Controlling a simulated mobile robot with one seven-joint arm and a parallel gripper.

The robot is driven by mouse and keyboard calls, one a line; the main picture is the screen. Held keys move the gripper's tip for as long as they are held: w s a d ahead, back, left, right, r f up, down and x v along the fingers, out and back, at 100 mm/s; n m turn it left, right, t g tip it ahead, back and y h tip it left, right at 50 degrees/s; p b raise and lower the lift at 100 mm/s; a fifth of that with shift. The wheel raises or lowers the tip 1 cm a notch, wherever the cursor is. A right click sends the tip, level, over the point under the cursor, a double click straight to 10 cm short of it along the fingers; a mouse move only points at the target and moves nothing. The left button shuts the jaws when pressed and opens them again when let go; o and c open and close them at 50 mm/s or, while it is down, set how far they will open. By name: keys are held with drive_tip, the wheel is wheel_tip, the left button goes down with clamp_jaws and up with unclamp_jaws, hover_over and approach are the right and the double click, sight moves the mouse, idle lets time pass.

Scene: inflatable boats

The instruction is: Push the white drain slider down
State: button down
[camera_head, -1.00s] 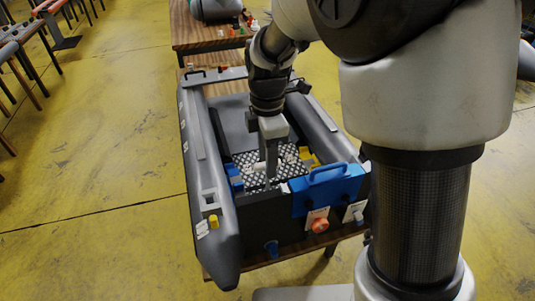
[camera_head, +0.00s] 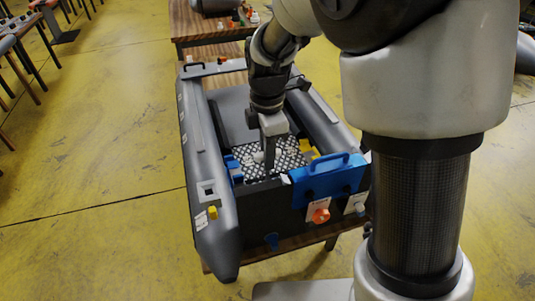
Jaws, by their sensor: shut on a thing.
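My gripper (camera_head: 269,172) points down inside the grey inflatable boat (camera_head: 213,215), just in front of its dark transom (camera_head: 265,207). Its fingers are together. A small white piece (camera_head: 258,157) shows at the left side of the fingers, partly hidden by them. It may be the white drain slider, but it is too small to tell. The fingertips are close to the checkered floor plate (camera_head: 285,154) and the transom's top edge; I cannot tell if they touch either.
A blue box with a handle (camera_head: 328,182) sits on the transom's right part. An orange knob (camera_head: 320,215) and a white fitting (camera_head: 355,207) are below it. Blue and yellow parts flank the floor plate. The boat lies on a wooden table (camera_head: 290,246); another table (camera_head: 205,30) stands behind.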

drive_tip(key=shift+s+f+b, duration=0.15)
drive_tip(key=shift+f+b, duration=1.55)
drive_tip(key=shift+f, duration=0.8)
drive_tip(key=c, duration=1.6)
unclamp_jaws()
drive_tip(key=shift+r, duration=0.1)
drive_tip(key=shift+r, duration=0.1)
wheel_tip(320, 180, up, 7)
drive_tip(key=p, duration=0.5)
